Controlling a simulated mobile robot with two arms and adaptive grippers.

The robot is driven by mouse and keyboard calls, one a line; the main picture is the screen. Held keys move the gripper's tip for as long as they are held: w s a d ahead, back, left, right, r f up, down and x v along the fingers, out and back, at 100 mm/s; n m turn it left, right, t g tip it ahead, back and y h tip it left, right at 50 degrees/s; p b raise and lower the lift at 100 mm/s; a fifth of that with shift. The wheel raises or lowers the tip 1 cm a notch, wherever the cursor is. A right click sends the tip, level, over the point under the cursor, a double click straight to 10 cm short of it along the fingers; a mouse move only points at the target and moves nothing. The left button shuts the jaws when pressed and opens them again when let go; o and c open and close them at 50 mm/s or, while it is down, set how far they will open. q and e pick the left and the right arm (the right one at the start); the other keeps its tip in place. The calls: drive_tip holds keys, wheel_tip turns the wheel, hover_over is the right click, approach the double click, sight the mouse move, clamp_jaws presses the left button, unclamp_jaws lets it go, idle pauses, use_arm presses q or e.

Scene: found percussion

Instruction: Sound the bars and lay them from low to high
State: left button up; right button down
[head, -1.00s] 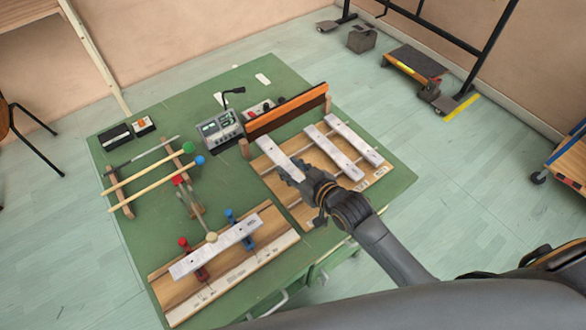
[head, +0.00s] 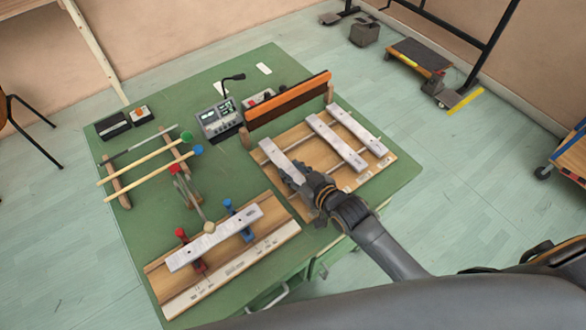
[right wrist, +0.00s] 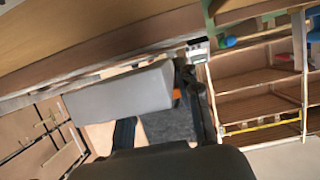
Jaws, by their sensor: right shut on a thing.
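My right gripper (head: 291,174) is shut on a pale grey bar (head: 275,154) at the left end of a wooden rack board (head: 325,187). Whether the bar touches the board is unclear. In the right wrist view the bar (right wrist: 118,92) is large beside the dark fingers. Two similar bars, one (head: 335,142) and another (head: 359,132), lie side by side on the board's right part. Another bar (head: 214,238) lies across red and blue supports on a wooden stand (head: 232,266) at the front left. My left gripper is not in view.
A mallet rack (head: 118,182) holds sticks with green (head: 186,136) and blue (head: 198,150) heads. A grey meter (head: 217,120) and an orange-topped upright board (head: 288,105) stand behind the bars. The green tabletop (head: 150,225) has free room at its left and right edges.

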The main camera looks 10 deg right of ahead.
drive_tip(key=shift+f, duration=0.35)
idle(0.4)
drive_tip(key=c, duration=0.8)
unclamp_jaws()
drive_tip(key=shift+c, duration=0.2)
drive_tip(key=v, duration=1.2)
